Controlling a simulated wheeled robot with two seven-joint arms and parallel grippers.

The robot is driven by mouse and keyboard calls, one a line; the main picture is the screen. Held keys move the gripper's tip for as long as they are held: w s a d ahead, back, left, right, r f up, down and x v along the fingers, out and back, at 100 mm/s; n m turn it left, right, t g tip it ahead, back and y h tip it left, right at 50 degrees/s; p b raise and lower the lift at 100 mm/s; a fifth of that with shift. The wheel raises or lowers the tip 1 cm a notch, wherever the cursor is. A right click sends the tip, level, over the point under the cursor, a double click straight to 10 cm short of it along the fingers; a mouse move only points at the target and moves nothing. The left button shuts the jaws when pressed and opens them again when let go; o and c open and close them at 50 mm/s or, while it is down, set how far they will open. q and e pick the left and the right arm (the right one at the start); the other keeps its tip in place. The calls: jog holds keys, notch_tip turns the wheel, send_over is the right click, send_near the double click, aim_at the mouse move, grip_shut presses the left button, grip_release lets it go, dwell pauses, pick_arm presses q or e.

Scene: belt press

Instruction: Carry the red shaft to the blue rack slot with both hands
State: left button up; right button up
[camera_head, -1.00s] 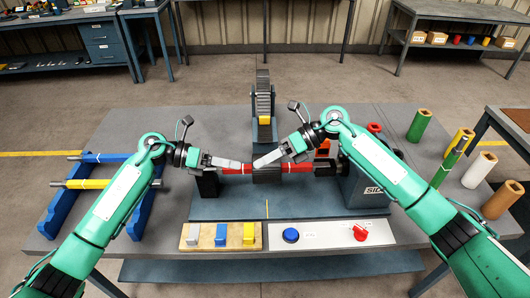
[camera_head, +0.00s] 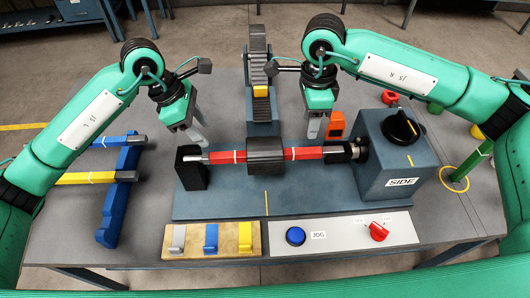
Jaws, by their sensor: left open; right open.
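The red shaft (camera_head: 225,157) lies level across the press, passing through a dark roller (camera_head: 266,156). Its left end rests at a black block (camera_head: 191,168) and its right end meets a dark chuck (camera_head: 350,151) on the grey housing. The blue rack (camera_head: 116,204) stands at the left, holding a yellow-banded shaft (camera_head: 88,178) and a blue-banded shaft (camera_head: 112,142). My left gripper (camera_head: 197,134) is open and empty, just behind the shaft's left end. My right gripper (camera_head: 314,130) is open and empty, behind the shaft's right red part. Both point downward, apart from the shaft.
A belt column (camera_head: 259,75) rises between my arms. The grey housing marked SIDE (camera_head: 402,165) stands at the right, with an orange block (camera_head: 337,124) nearby. A JOG panel (camera_head: 345,236) and coloured blocks on a wooden board (camera_head: 230,240) line the front.

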aim_at(225, 154)
pick_arm(q)
jog(key=x, duration=1.4)
jog(key=shift+r, duration=0.1)
pick_arm(e)
jog(key=f, duration=1.4)
jog(key=shift+s, duration=0.25)
jog(key=shift+r, duration=0.1)
pick_arm(q)
grip_shut()
pick_arm(e)
grip_shut()
pick_arm(q)
jog(key=shift+r, duration=0.1)
jog(key=shift+w+d+r, duration=0.1)
jog(key=shift+r, duration=0.1)
pick_arm(e)
jog(key=shift+w+r, duration=0.15)
jog(key=shift+r, duration=0.1)
